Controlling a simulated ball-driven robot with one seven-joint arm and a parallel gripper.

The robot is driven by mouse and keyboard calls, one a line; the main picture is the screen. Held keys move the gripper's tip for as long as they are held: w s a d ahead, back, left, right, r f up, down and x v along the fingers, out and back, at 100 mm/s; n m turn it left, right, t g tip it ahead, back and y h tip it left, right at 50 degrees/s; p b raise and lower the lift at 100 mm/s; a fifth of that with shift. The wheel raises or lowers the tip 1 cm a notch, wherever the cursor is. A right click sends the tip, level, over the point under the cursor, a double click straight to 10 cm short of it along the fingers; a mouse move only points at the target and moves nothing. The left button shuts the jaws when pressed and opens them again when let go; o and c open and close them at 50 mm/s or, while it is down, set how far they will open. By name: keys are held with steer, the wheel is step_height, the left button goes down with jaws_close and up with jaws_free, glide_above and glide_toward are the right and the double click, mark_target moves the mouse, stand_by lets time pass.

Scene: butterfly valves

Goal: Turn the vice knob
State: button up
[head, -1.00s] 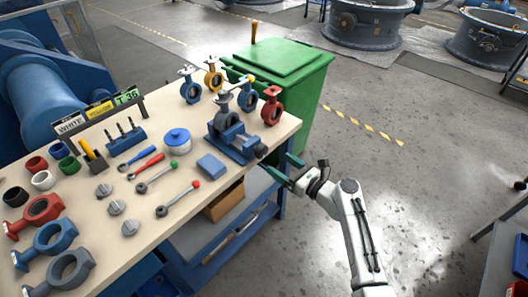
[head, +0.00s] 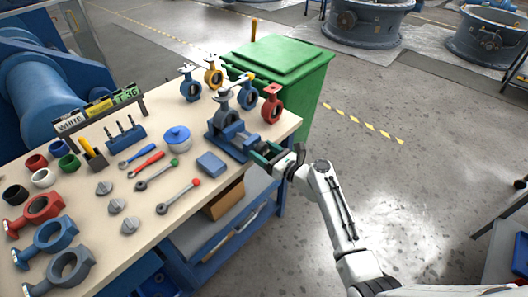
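The blue vice (head: 228,142) stands at the right edge of the workbench and has a grey butterfly valve (head: 222,112) in it. Its dark knob faces my gripper and is mostly hidden by the fingers. My gripper (head: 262,154) has green fingers and is at the front end of the vice, with one finger on each side of the knob's place. I cannot tell whether the fingers touch the knob or are shut on it.
A green bin (head: 290,75) stands behind the bench. Blue, yellow and red valves (head: 271,104) stand near the vice. A blue box (head: 211,164), a blue-lidded pot (head: 177,140) and several wrenches lie to its left. The floor at right is open.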

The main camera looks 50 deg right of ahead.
steer(key=c, duration=0.8)
